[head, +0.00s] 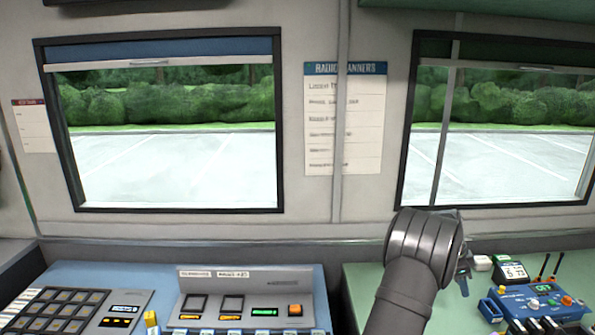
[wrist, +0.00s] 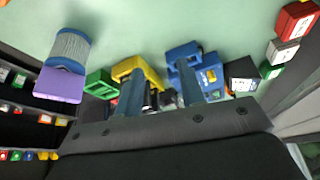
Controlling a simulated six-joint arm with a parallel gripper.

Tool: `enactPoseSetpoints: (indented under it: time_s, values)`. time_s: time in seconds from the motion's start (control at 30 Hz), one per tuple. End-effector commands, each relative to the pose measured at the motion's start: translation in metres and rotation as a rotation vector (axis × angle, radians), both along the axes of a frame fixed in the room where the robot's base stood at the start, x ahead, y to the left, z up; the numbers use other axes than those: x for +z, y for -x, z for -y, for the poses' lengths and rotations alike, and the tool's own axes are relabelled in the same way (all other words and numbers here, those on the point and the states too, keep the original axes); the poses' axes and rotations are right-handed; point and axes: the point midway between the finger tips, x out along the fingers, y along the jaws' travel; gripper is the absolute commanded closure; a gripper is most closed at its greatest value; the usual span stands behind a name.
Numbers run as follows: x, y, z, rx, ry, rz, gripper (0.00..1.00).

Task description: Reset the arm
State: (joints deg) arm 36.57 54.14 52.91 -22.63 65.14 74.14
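My arm rises from the bottom of the head view, and its dark rounded wrist covers most of my gripper; a small bluish finger part (head: 462,272) shows at its right. In the wrist view my gripper (wrist: 158,76) has its two dark bluish fingers apart, with a gap between them. I see nothing clasped in the gap. Behind and around the fingers are a yellow item (wrist: 150,74), a blue device (wrist: 208,75) and a green block (wrist: 99,84), apparently on the green worktop (wrist: 140,25). I cannot tell how near the fingers are to them.
A blue radio (head: 540,303) with knobs stands on the right worktop, beside small boxes and antennas. A grey control panel (head: 247,300) and a keypad (head: 50,312) are on the left desk. A purple item with a grey roll (wrist: 64,70) shows in the wrist view.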

Motion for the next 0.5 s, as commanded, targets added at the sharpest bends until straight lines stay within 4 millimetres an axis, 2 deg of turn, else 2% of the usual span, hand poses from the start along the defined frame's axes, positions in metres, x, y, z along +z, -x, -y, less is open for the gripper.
enactPoseSetpoints:
  time_s: [0.2, 0.5]
  values:
    - [-0.013, -0.021, -0.009, -0.008, 0.0, 0.0, 0.64]
    - [-0.016, -0.025, -0.012, -0.008, 0.0, 0.0, 0.64]
